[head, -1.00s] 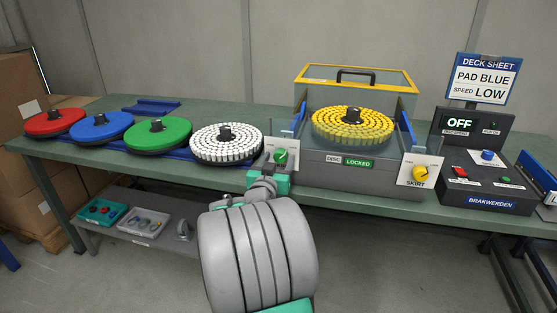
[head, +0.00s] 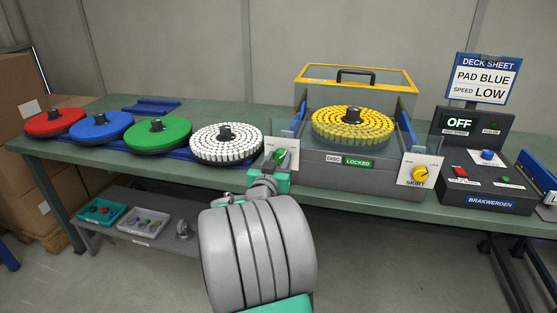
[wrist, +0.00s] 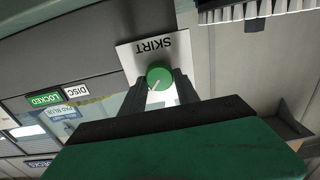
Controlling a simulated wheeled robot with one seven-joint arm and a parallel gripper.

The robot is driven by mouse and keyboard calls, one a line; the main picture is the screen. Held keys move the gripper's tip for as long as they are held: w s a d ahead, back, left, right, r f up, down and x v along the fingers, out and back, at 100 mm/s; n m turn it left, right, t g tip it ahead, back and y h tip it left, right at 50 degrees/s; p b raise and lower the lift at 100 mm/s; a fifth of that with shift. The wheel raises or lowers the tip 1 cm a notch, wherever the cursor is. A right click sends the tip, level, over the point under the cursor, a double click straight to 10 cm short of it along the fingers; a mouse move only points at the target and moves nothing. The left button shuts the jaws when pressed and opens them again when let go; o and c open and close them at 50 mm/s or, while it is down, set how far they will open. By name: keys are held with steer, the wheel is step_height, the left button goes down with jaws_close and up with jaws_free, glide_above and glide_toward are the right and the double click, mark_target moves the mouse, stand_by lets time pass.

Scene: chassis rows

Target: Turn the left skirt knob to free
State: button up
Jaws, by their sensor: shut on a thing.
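The left skirt knob (head: 281,156) is green and sits on a white plate at the left front corner of the machine. In the wrist view the knob (wrist: 159,76) lies below the upside-down word SKIRT, with a pale pointer line toward the lower left. My gripper (wrist: 160,84) has one dark finger on each side of the knob and is shut on it. In the head view my wrist partly covers the plate, so the knob's markings there cannot be read.
The machine (head: 325,180) holds a yellow pad disc (head: 340,125) and shows DISC LOCKED. A yellow right skirt knob (head: 420,174) is at its other corner. Red, blue, green and white discs lie to the left. The control box (head: 480,192) at right reads OFF.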

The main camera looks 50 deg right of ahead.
steer(key=shift+n, duration=0.3)
jaws_close()
steer(key=n, duration=0.3)
steer(key=n+p, duration=0.1)
steer(key=n, duration=0.4)
steer(key=shift+w, duration=0.1)
steer(key=n+p, duration=0.2)
steer(key=n, duration=0.2)
steer(key=shift+a, duration=0.1)
steer(key=shift+f+n+p, duration=0.15)
steer(key=shift+n+p, duration=1.15)
steer(key=shift+n, duration=0.9)
steer(key=o, duration=1.3)
jaws_free()
